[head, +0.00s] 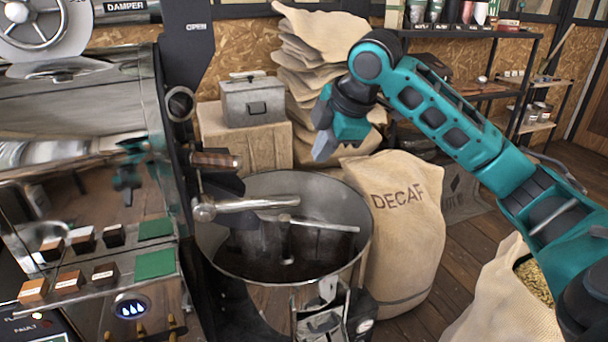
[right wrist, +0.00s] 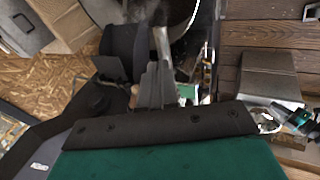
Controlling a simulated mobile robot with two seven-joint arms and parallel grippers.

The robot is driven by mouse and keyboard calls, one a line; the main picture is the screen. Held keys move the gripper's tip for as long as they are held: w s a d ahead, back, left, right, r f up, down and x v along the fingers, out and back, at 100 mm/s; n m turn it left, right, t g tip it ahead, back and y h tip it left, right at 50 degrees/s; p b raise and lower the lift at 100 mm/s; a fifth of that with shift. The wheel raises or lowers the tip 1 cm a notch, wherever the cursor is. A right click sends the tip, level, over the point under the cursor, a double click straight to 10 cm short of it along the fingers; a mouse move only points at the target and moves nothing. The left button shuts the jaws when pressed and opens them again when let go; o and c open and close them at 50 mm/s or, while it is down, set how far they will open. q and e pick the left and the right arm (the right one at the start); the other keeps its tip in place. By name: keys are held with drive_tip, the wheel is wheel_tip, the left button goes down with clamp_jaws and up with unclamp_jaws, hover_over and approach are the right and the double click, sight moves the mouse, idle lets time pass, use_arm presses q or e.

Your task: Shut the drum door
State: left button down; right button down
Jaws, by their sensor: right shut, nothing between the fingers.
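The roaster's steel front (head: 85,110) fills the left of the head view. At its right edge stands a dark plate marked OPEN (head: 187,65), seen nearly edge-on. Below it a short wooden handle (head: 215,160) sticks out over a dark flap or chute; I cannot tell for certain which part is the drum door or how far it stands open. My right gripper (head: 325,145) is shut and empty, right of the handle and above the far rim of the round bin, apart from both. Its fingers show in the right wrist view (right wrist: 154,86). My left gripper is not in view.
The round cooling bin (head: 364,235) with metal stirring arms stands below the handle. A DECAF sack (head: 410,225) leans right behind it. A grey metal box (head: 252,102) sits on a carton, beside stacked sacks (head: 300,70). An open sack of beans (head: 505,300) is front right.

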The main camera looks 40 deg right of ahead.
sight(296, 197)
drive_tip(key=x, duration=1.3)
drive_tip(key=shift+f, duration=0.3)
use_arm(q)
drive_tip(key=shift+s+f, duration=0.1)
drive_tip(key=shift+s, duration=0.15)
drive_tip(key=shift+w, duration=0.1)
use_arm(e)
drive_tip(key=shift+f, duration=0.1)
